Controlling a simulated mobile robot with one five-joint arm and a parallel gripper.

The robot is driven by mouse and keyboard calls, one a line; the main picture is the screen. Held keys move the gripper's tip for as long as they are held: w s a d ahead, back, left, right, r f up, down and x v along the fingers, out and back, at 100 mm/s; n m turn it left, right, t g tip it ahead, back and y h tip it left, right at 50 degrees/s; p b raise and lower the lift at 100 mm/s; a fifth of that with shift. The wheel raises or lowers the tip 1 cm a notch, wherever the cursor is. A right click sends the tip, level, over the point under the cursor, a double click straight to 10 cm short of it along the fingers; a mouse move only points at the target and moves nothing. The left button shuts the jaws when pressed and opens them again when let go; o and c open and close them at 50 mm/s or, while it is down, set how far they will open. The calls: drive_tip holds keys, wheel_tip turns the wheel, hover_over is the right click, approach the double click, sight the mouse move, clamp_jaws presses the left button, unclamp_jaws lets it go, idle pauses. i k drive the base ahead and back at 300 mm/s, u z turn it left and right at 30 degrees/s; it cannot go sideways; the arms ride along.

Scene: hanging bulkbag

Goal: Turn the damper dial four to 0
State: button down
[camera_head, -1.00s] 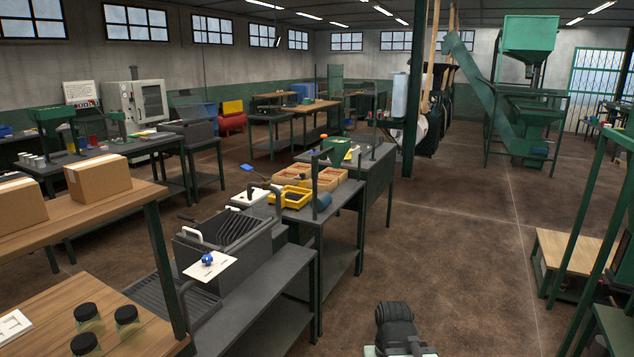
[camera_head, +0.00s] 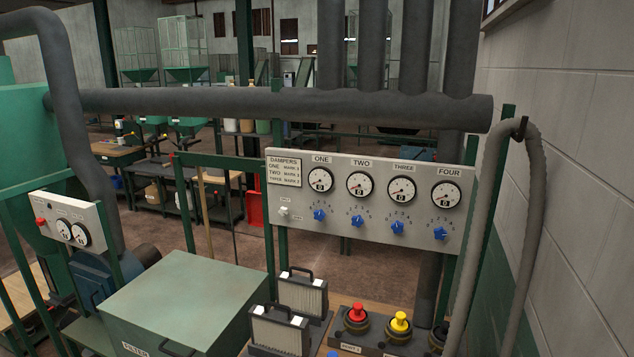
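The damper panel (camera_head: 345,235) is a pale grey board on green posts, right of the middle. Damper dial four (camera_head: 440,233) is the rightmost blue knob in its lower row, with small scale marks around it. Its exact setting is too small to read. Above it is a round white gauge (camera_head: 446,194) under the label FOUR (camera_head: 449,172). The blue knobs of dial one (camera_head: 319,214), dial two (camera_head: 357,221) and dial three (camera_head: 397,227) sit to its left. My gripper is not in view.
A thick pipe (camera_head: 270,103) crosses above.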

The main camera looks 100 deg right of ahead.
sight(441, 232)
drive_tip(key=z, duration=3.75)
